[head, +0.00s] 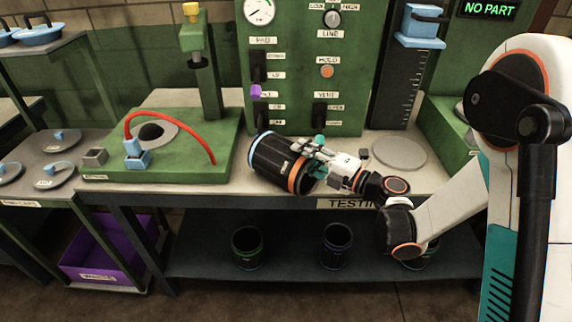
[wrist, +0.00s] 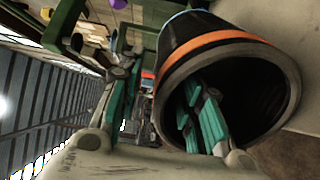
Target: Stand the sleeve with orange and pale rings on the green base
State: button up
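The black sleeve (head: 268,163) lies tilted on its side at the front of the bench, with an orange ring near its right end. In the wrist view the sleeve (wrist: 225,50) shows its open mouth and orange ring; a pale edge shows at its far end. My gripper (head: 318,157) is at the mouth. One finger reaches inside the sleeve and the other is outside its wall, with a gap visible beside the wall, so it looks open. The green base (head: 205,160) stands to the left, with a black dome (head: 151,132) on a grey disc.
A red hose (head: 185,123) arches over the base from a blue fitting (head: 137,155). A green post (head: 203,75) rises behind it. A grey round plate (head: 399,153) lies to the right. Other sleeves (head: 247,248) stand on the lower shelf. A purple bin (head: 105,252) is lower left.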

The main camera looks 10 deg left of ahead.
jog(key=x, duration=0.1)
jog(key=b+x, duration=0.1)
jog(key=x, duration=0.1)
jog(key=shift+w+a+f, duration=0.15)
jog(key=shift+a+f, duration=0.15)
jog(key=shift+a, duration=0.05)
jog(key=shift+w+a+r+b, duration=0.15)
jog(key=shift+w+a+b, duration=0.15)
jog(key=shift+a, duration=0.15)
grip_shut()
